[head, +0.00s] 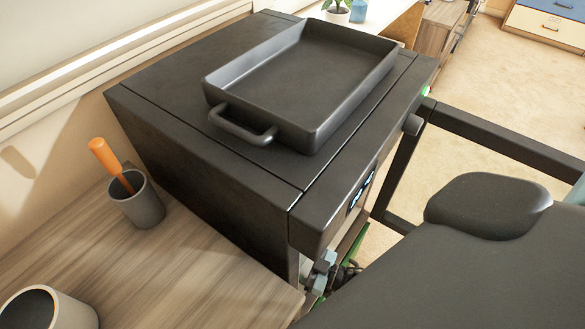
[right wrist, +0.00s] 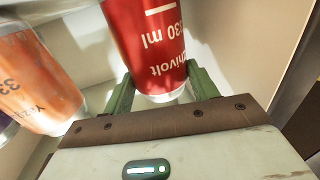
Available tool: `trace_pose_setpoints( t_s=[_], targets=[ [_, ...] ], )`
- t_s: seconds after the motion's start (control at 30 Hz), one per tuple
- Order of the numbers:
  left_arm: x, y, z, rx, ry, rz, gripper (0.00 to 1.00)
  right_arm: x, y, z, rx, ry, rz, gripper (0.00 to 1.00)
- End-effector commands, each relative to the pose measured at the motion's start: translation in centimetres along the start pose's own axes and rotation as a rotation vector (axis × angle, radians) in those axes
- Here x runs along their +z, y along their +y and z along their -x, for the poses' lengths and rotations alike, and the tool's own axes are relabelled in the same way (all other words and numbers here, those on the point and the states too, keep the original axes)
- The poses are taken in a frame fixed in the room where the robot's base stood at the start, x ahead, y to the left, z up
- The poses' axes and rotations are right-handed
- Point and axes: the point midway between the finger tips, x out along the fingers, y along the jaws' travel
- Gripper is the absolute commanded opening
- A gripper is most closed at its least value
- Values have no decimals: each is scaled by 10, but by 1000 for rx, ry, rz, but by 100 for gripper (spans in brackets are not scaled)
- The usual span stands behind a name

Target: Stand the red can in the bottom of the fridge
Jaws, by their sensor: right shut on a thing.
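The red can (right wrist: 148,45) is in the right wrist view, between the two green fingers of my right gripper (right wrist: 160,92), which is shut on it. Its white lettering reads upside down in that view, and its near end has a silver rim. Its far end is out of frame. Pale walls of the fridge interior surround it. In the head view the dark fridge (head: 200,130) stands with its dark-framed door (head: 490,138) open to the right. The can is not seen there, so its height above the fridge bottom cannot be told. My left gripper is not in view.
An orange can (right wrist: 38,85) stands close to the left of the red can in the right wrist view. A black tray (head: 300,70) sits on the fridge top. A grey cup (head: 140,208) with an orange-handled tool is on the wooden counter (head: 190,265).

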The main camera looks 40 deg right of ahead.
Motion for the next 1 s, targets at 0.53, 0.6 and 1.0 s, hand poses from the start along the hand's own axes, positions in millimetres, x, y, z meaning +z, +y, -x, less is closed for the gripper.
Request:
trace_pose_setpoints(
  t_s=[0.53, 0.6, 1.0],
  targets=[
    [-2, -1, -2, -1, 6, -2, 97, 2, 0, 0, 0, 1, 0, 80],
    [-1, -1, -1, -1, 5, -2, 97, 2, 0, 0, 0, 1, 0, 80],
    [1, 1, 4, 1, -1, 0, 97, 0, 0, 18, 1, -3, -1, 80]
  ],
)
